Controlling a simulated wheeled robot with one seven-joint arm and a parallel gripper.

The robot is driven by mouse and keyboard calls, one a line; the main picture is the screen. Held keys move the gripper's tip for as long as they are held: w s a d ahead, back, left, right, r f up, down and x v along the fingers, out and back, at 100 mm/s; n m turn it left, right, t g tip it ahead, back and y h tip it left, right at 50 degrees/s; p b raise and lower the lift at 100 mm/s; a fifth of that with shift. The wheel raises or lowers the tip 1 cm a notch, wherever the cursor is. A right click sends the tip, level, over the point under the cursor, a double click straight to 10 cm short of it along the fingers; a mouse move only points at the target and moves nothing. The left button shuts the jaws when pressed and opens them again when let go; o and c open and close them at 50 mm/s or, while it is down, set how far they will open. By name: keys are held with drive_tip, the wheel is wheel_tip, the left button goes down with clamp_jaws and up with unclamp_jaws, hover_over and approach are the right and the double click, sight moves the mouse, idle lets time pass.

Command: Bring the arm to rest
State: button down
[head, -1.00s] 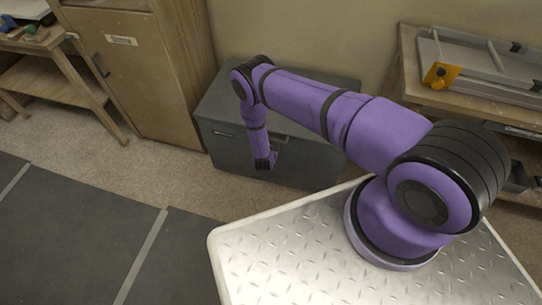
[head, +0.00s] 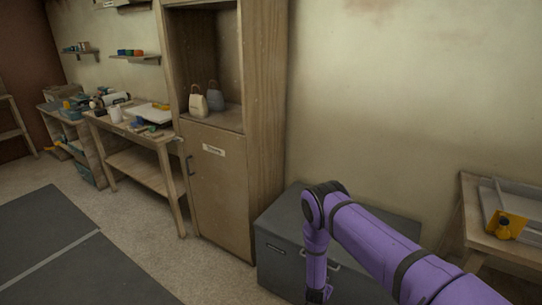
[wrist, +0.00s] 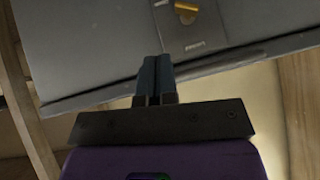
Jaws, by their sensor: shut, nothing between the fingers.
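My arm (head: 388,250) is purple with black joints and reaches in from the lower right in the head view. Its last part hangs down in front of the dark grey chest (head: 285,252). My gripper (head: 319,297) is at the low end of it, cut by the bottom edge of the picture. In the wrist view the two dark fingers (wrist: 155,76) lie together, shut, with nothing between them. Beyond them is a grey panel with a yellow latch.
A tall wooden cabinet (head: 222,190) stands left of the chest, with two small bags on its open shelf. A cluttered workbench (head: 150,138) is farther left. Dark mats (head: 90,265) cover open floor at left.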

drive_tip(key=w+a+r+y, duration=0.1)
drive_tip(key=w+r, duration=0.2)
drive_tip(key=r, duration=0.6)
drive_tip(key=w+a+r+n+y, duration=0.1)
drive_tip(key=w+r, duration=0.3)
drive_tip(key=r, duration=0.5)
drive_tip(key=w+a+r+y, duration=0.1)
drive_tip(key=w+a+r, duration=0.15)
drive_tip(key=r, duration=0.65)
drive_tip(key=s+d+r+n+g+y, duration=0.1)
drive_tip(key=s+r, duration=0.1)
drive_tip(key=r, duration=1.2)
drive_tip(key=s+d+r+n+y, duration=0.1)
drive_tip(key=s+r, duration=0.1)
drive_tip(key=r, duration=1.1)
drive_tip(key=s+d+r+n, duration=0.3)
drive_tip(key=s+r, duration=1.4)
drive_tip(key=r, duration=0.2)
drive_tip(key=s+d+r+n+g, duration=0.1)
drive_tip(key=s+d+r, duration=0.1)
drive_tip(key=s, duration=1.1)
drive_tip(key=s+d+r+n, duration=0.1)
drive_tip(key=s+d+r, duration=0.2)
drive_tip(key=s, duration=1)
drive_tip(key=shift+g+h, duration=0.4)
